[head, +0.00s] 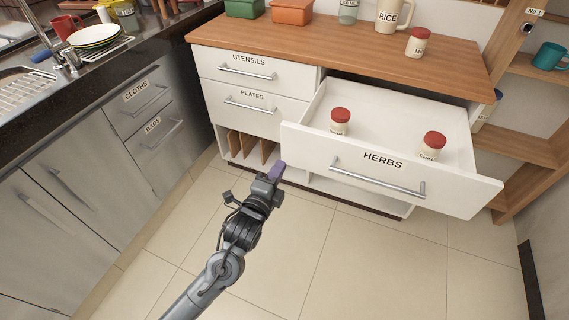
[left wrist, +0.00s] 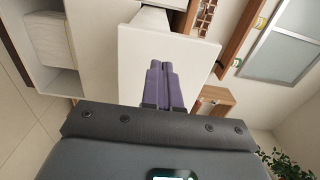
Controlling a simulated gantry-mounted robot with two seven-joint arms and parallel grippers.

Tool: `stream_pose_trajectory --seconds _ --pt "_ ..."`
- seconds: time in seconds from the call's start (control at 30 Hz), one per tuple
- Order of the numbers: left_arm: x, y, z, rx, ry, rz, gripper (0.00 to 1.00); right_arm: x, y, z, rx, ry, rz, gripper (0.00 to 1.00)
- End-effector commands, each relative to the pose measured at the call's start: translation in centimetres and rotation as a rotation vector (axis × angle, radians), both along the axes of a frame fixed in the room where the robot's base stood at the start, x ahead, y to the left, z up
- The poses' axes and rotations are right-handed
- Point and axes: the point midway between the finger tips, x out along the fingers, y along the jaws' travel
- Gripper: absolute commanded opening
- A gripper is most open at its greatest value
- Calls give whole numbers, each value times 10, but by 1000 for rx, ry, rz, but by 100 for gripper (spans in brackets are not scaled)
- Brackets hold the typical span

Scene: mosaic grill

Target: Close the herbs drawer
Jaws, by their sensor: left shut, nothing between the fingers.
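The herbs drawer (head: 376,174) is pulled out of the wooden-topped cabinet, with its white front labelled HERBS and a silver bar handle (head: 376,180). Two red-capped jars (head: 340,121) (head: 433,146) stand inside it. My left gripper (head: 277,170) is shut and empty, with purple fingertips close to the left end of the drawer front. In the left wrist view the shut fingers (left wrist: 164,84) point at a white panel (left wrist: 165,50), probably the drawer front; I cannot tell whether they touch it. My right gripper is not in view.
The utensils drawer (head: 246,68) and plates drawer (head: 250,103) are shut. Jars, including a rice jar (head: 392,14), stand on the wooden top (head: 340,55). Grey cabinets (head: 85,160) line the left side. The tiled floor (head: 350,265) before the drawer is clear.

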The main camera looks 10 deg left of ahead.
Motion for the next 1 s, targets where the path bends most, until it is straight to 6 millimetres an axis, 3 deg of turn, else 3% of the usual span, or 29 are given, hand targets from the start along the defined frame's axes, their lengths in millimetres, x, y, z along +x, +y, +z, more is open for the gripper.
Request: stream_pose_trajectory --seconds 0.1,0.33,1.0 --pt "19 -3 -4 -1 -2 1 0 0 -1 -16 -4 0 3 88" --pt "41 -6 -2 -1 -1 0 0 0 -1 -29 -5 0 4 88" --pt "51 -2 1 1 1 8 0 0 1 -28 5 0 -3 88"
